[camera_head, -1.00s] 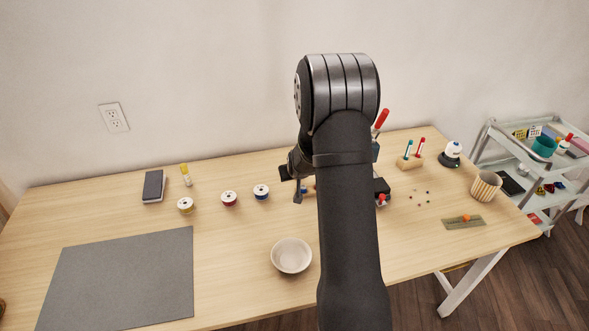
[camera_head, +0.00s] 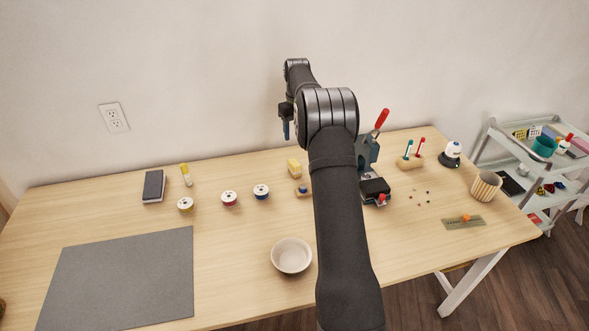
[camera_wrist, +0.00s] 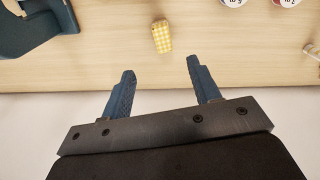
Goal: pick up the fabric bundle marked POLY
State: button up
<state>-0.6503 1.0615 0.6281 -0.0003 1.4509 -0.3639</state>
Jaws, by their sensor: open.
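A yellow bundle (camera_head: 293,166) lies on the table near its back edge, left of my arm. In the wrist view it is a yellow-and-white checked bundle (camera_wrist: 161,36), beyond the fingertips and apart from them. No POLY mark can be read on it. My gripper (camera_head: 287,132) is raised near the wall, above the back of the table. Its blue fingers (camera_wrist: 160,72) are spread with nothing between them in the wrist view. Small patterned pieces (camera_head: 520,134) sit on the cart at the right; any marks on them are too small to read.
A press with a red handle (camera_head: 367,152) stands right of the yellow bundle. A white bowl (camera_head: 291,256) and a grey mat (camera_head: 120,280) are nearer the front. The wall (camera_head: 220,80) is close behind.

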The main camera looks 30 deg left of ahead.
aim_at(295, 163)
notch_tip(295, 163, down, 11)
jog(key=shift+f, duration=0.1)
jog(key=shift+w+a+f, duration=0.1)
jog(key=shift+a+f, duration=0.05)
jog(key=shift+f, duration=1.35)
jog(key=shift+a+f, duration=0.15)
jog(key=shift+f, duration=1.35)
jog(key=c, duration=1)
